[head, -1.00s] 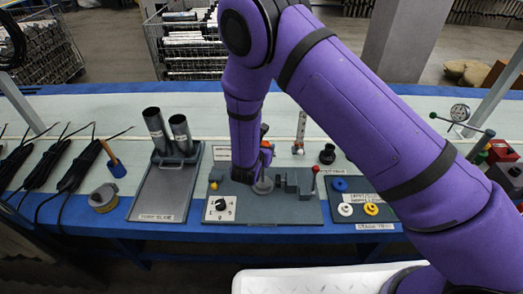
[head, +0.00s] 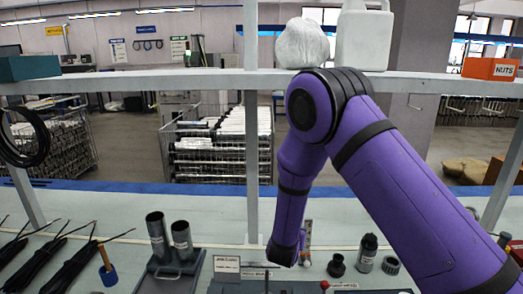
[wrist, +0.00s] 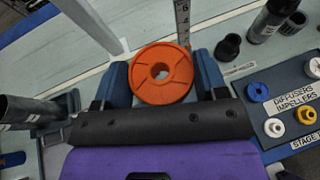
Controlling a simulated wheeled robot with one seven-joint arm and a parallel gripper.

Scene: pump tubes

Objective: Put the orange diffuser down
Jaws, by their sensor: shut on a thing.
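The orange diffuser (wrist: 162,74), a flat round disc with a centre hole, is between the two blue fingers of my gripper (wrist: 162,78) in the wrist view. The fingers are shut on its left and right sides. In the head view my gripper (head: 284,258) hangs low over the bench beside the upright ruler, and the diffuser is not visible there. The stage tray (wrist: 268,88), labelled for diffusers and impellers, holds white, yellow and blue rings on the right of the wrist view.
Two dark tubes (head: 158,238) stand in a holder left of my gripper. A ruler (wrist: 182,20) stands just beyond the diffuser. A black bottle (head: 367,253) and black cups are to the right. A shelf (head: 200,83) crosses above the bench, with a bin labelled NUTS (head: 490,69).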

